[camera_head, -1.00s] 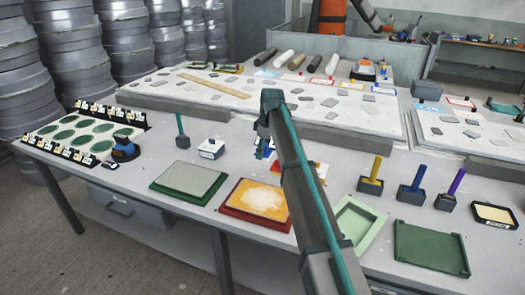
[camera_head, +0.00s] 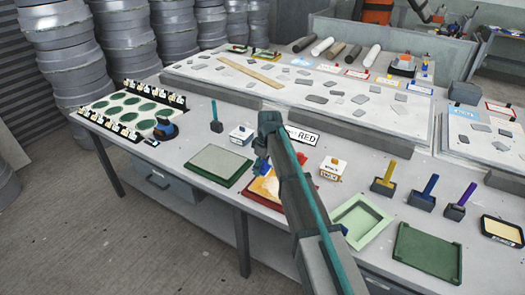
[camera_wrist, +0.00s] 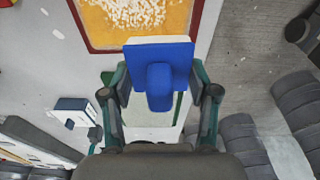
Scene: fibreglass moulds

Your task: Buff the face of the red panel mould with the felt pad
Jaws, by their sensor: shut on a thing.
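My gripper (camera_head: 261,160) is shut on the blue handle of the felt pad (camera_wrist: 160,84). The pad is a blue block with a pale edge showing in the wrist view. The red panel mould (camera_head: 255,194) lies on the bench, largely hidden behind my arm in the head view. In the wrist view the mould (camera_wrist: 86,40) is at the top, with a dark red rim and an orange face carrying a patch of white specks. The pad is close to the mould, over or near its back left edge; I cannot tell whether they touch.
A green-framed mould (camera_head: 217,166) lies just left of the red one. A "RED" sign (camera_head: 302,134) stands behind. White boxes (camera_head: 241,134) (camera_head: 333,168) stand nearby. A light green frame (camera_head: 361,219) and a dark green tray (camera_head: 428,251) lie to the right.

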